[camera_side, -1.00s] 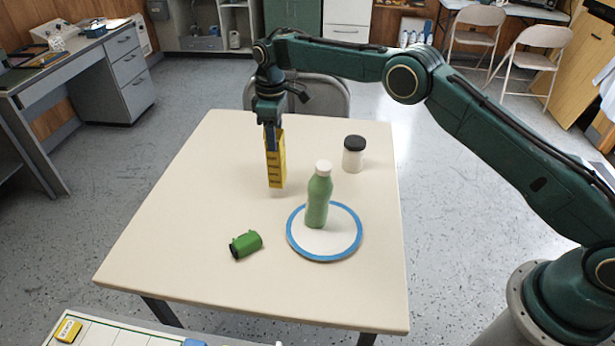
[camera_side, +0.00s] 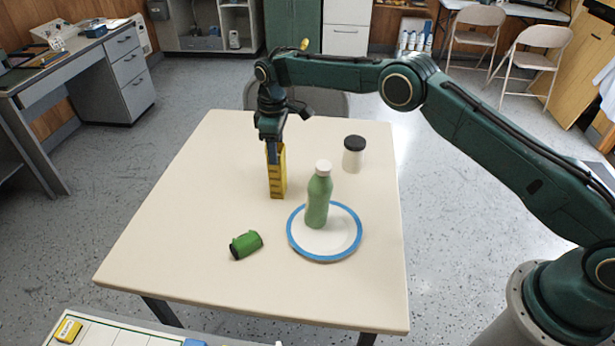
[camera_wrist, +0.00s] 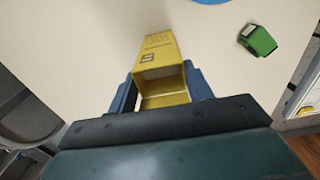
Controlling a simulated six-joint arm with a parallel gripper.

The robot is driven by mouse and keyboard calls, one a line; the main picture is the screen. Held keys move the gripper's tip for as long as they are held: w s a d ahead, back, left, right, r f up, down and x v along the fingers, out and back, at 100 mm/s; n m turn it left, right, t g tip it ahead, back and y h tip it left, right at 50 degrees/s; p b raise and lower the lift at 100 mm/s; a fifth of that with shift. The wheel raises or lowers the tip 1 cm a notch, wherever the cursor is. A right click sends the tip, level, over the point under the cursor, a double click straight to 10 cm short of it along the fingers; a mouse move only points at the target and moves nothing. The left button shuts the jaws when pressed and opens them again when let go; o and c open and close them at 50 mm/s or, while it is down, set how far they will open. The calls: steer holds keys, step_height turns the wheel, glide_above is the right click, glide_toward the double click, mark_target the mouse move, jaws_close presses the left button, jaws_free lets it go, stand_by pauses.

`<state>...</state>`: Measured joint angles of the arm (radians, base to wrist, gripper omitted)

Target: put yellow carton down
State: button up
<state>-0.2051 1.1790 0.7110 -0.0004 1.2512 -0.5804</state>
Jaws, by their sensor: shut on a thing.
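The yellow carton (camera_side: 277,178) is upright at the middle of the table, left of the green bottle. My gripper (camera_side: 274,155) is over it, pointing down, with its jaws shut on the carton's upper part. In the wrist view the carton (camera_wrist: 159,58) shows between the two blue fingers of my gripper (camera_wrist: 162,92), and its top looks open. The carton's bottom looks at or very near the tabletop; I cannot tell whether it touches.
A green bottle (camera_side: 318,198) with a white cap stands on a blue-rimmed white plate (camera_side: 345,240). A jar with a black lid (camera_side: 354,155) stands behind it. The table's left part (camera_side: 180,210) is clear.

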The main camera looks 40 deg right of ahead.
steer(key=o, duration=1.5)
steer(key=shift+f, duration=0.1)
steer(key=shift+c, duration=0.2)
steer(key=shift+r, duration=0.2)
step_height(320, 180, up, 12)
